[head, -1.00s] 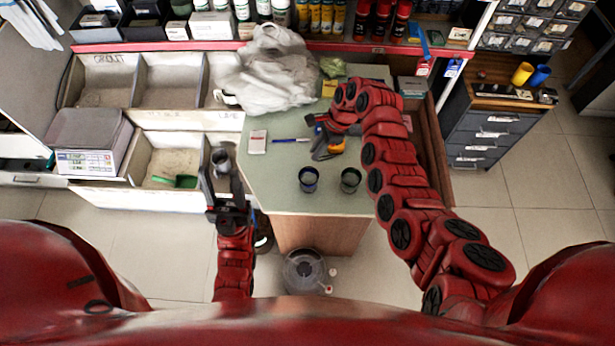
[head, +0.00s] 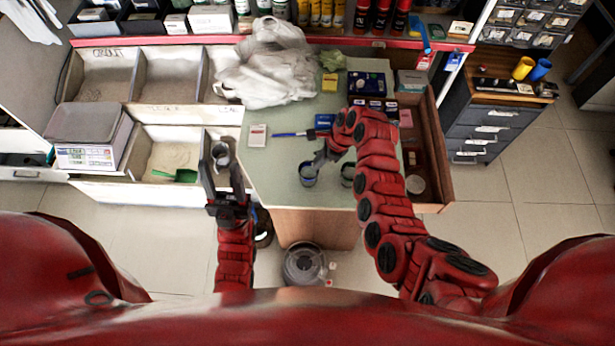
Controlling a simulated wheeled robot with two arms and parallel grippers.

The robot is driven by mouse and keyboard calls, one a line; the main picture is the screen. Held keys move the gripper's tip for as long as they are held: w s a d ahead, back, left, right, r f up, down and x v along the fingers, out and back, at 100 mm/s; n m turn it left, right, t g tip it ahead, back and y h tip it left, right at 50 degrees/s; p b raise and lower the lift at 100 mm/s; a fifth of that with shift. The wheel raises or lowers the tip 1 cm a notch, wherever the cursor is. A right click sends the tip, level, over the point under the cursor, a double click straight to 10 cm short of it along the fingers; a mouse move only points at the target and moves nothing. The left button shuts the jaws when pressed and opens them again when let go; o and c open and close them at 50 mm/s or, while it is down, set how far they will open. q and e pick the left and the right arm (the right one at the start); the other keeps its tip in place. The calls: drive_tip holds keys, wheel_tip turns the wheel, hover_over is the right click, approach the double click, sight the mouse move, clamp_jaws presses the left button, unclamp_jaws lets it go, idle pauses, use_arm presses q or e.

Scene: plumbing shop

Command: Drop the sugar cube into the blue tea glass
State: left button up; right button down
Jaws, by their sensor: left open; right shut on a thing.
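The blue tea glass (head: 308,178) stands upright near the front of the green counter. A second dark glass (head: 346,178) stands to its right, partly hidden by my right arm.
A white plastic bag (head: 268,70) lies at the back left of the counter (head: 275,185). A blue pen (head: 288,134), a white card packet (head: 257,136) and small boxes lie behind the glasses. Bins and a scale (head: 88,125) stand left. The counter's front left is clear.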

drive_tip(key=shift+f, duration=0.15)
drive_tip(key=c, duration=0.8)
unclamp_jaws()
drive_tip(key=shift+d+r, duration=0.1)
drive_tip(key=shift+r, duration=0.2)
drive_tip(key=p+v, duration=0.7)
drive_tip(key=v, duration=0.9)
drive_tip(key=shift+d+r, duration=0.25)
drive_tip(key=shift+r, duration=0.1)
